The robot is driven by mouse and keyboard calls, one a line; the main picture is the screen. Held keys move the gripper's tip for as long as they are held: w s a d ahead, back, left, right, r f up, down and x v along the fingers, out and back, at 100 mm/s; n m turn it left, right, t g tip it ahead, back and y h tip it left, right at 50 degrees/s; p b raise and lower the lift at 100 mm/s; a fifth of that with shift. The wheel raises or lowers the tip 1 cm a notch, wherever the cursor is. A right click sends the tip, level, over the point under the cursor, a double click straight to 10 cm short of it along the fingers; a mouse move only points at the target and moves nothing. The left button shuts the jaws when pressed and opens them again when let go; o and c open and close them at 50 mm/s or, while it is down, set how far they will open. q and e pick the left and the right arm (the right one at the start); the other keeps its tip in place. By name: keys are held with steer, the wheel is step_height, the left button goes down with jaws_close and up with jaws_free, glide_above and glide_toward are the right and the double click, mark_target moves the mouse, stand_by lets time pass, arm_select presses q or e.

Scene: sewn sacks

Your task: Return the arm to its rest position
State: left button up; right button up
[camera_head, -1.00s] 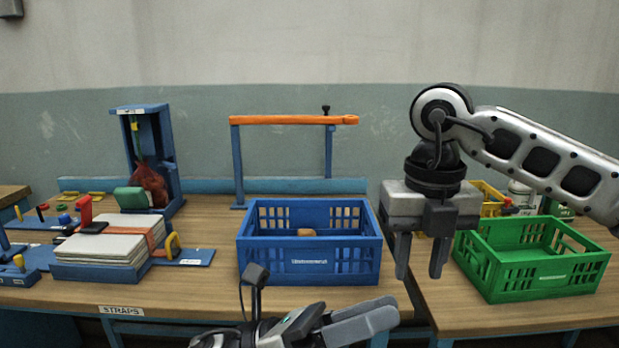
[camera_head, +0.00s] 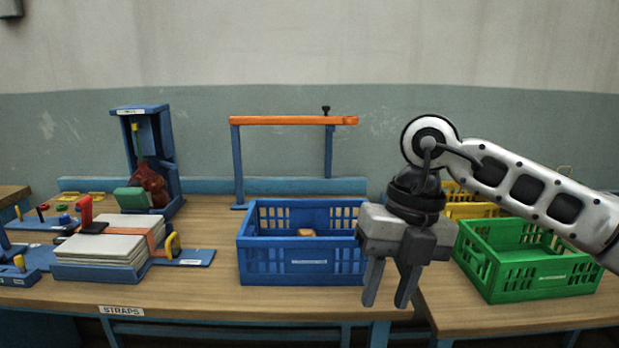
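My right gripper (camera_head: 387,300) hangs fingers-down at the front right of the blue crate (camera_head: 262,262). Its two fingers are apart with nothing between them. It overlaps the crate's right end in the picture, and whether it touches the crate cannot be told. My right arm reaches in from the right edge, bent at the elbow. My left gripper is not in view.
A green crate (camera_head: 540,283) stands on the right table, with a yellow crate (camera_head: 470,210) partly hidden behind my arm. A brownish item (camera_head: 306,232) lies in the blue crate. A blue stand (camera_head: 165,150) holds a red sack (camera_head: 152,184). An orange-topped frame (camera_head: 290,120) rises behind.

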steer(key=s+a+g+y, duration=0.3)
steer(key=s+a+y, duration=0.2)
steer(key=a+y, duration=0.3)
steer(key=s+a+g+y, duration=0.3)
steer(key=s+a+y, duration=0.2)
steer(key=a+y, duration=0.3)
steer(key=w+d+m+t+y, duration=0.35)
steer(key=w+m+t, duration=0.25)
steer(key=m+t, duration=0.95)
steer(key=w+d+f+m+t+h, duration=0.3)
steer(key=d+f+m+t+h, duration=0.3)
steer(key=f+m+t+h, duration=0.45)
steer(key=s+d+f+m+g+h, duration=0.4)
steer(key=s+d+f, duration=0.1)
steer(key=f, duration=0.5)
steer(key=s+d+f+m+g+h, duration=0.4)
steer(key=s+f, duration=0.4)
steer(key=f, duration=0.2)
steer(key=shift+d+f+m, duration=0.25)
steer(key=shift+d+m, duration=0.25)
steer(key=shift+d, duration=0.25)
